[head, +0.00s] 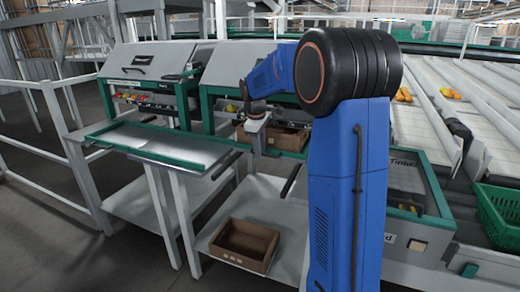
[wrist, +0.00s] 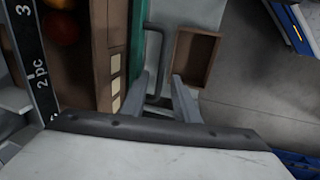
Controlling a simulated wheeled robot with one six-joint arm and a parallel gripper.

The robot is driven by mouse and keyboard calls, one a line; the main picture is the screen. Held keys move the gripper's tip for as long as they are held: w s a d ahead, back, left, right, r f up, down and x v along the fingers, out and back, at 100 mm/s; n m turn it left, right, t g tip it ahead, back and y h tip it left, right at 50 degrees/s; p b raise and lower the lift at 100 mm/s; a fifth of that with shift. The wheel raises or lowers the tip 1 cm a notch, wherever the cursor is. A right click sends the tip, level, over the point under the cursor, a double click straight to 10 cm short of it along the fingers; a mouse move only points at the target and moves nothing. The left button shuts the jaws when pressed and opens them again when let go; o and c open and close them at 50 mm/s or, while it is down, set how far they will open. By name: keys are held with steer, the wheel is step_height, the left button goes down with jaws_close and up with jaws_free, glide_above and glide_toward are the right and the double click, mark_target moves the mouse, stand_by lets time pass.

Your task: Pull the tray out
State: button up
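The tray is a green-edged shelf (wrist: 138,35) with a dark U-shaped handle (wrist: 160,60) on its outer side. A brown cardboard box (wrist: 85,75) with red and orange produce lies on it in the wrist view, and the box (head: 287,138) also shows in the head view behind my arm. My gripper (wrist: 160,80) is open. Its two grey fingers stand apart, with the handle's bar showing between them. Whether they touch the bar, I cannot tell. In the head view my gripper (head: 257,132) is at the tray's front, and my blue arm hides much of the tray's right part.
A similar green-edged shelf (head: 160,145) with its own dark handle juts out on the left. An empty brown box (head: 245,245) stands on the low shelf below. White railings (head: 70,150) stand at left, a green crate (head: 500,215) at right. Conveyor lanes lie behind.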

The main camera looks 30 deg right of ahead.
jaws_close()
steer(key=s+a, duration=1.3)
steer(key=a, duration=0.3)
steer(key=shift+a, duration=0.4)
steer(key=shift+s, duration=0.1)
jaws_free()
